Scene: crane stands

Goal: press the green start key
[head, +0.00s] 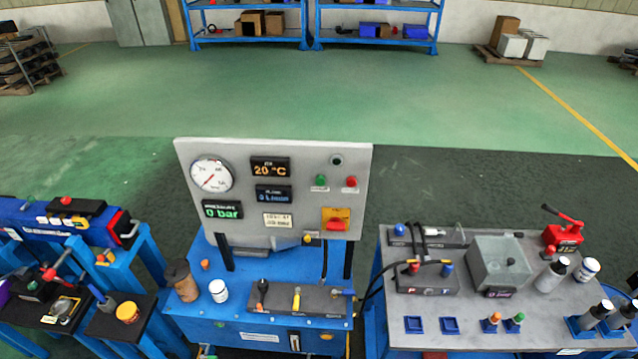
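The green start key (321,181) is a small round button on the right half of a grey upright control panel (290,160). A red key (351,182) sits just to its right, and a dark round lamp or knob (336,160) sits above the two. Nothing covers the green key. Whether it is pressed in cannot be told at this size. Neither of my grippers shows in the head view.
The panel also carries a dial gauge (211,175), displays reading 20 °C and 0 bar, and a red switch on a yellow plate (336,219). Bottles and valves stand on the blue bench (190,318) below. A grey side table (480,335) stands right; open floor lies behind.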

